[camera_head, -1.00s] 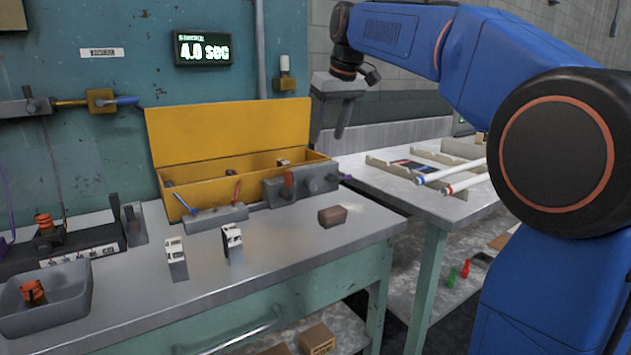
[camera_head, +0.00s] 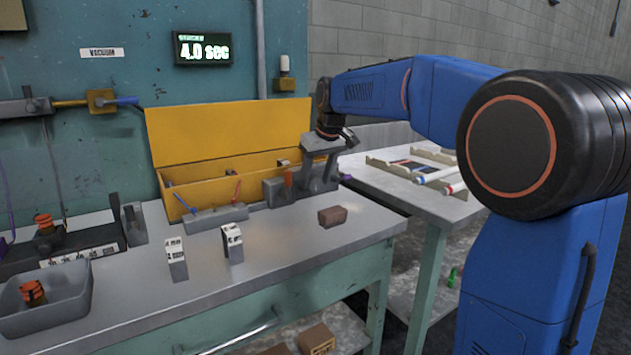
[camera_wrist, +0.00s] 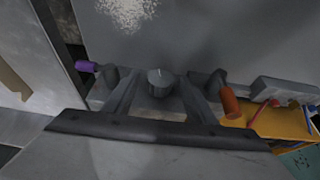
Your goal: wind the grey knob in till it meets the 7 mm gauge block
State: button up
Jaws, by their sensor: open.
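The grey knob (camera_wrist: 161,82) shows in the wrist view as a round dial with a light mark, on a grey fixture. My gripper (camera_wrist: 158,92) is open, with one finger on each side of the knob; whether either touches it I cannot tell. In the head view my gripper (camera_head: 321,182) is over the right end of the grey fixture (camera_head: 277,194) and hides the knob. Two small blocks with white labelled faces, one on the left (camera_head: 175,256) and one on the right (camera_head: 232,241), stand on the bench. Their labels are too small to read, so I cannot tell which is the 7 mm gauge block.
An orange handle (camera_wrist: 230,103) stands right of the knob in the wrist view, and a purple-tipped part (camera_wrist: 86,66) is at left. A yellow open box (camera_head: 215,180) lies behind the fixture. A brown block (camera_head: 332,216) sits in front. The front bench is mostly clear.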

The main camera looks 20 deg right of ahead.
jog(key=shift+w+f, duration=0.2)
jog(key=shift+f, duration=0.25)
jog(key=c, duration=1)
jog(key=shift+c, duration=0.2)
jog(key=shift+y, duration=0.3)
jog(key=y, duration=0.2)
jog(key=m+g+y, duration=0.1)
jog(key=y, duration=0.1)
jog(key=shift+w+d+f, duration=0.1)
jog(key=shift+w+d, duration=0.05)
jog(key=shift+d, duration=0.25)
jog(key=shift+d+f+m+g+y, duration=0.1)
jog(key=shift+m+g+y, duration=0.1)
jog(key=shift+y, duration=0.8)
jog(key=shift+d+f+m+g+y, duration=0.1)
jog(key=shift+m+g+y, duration=0.1)
jog(key=shift+y, duration=0.8)
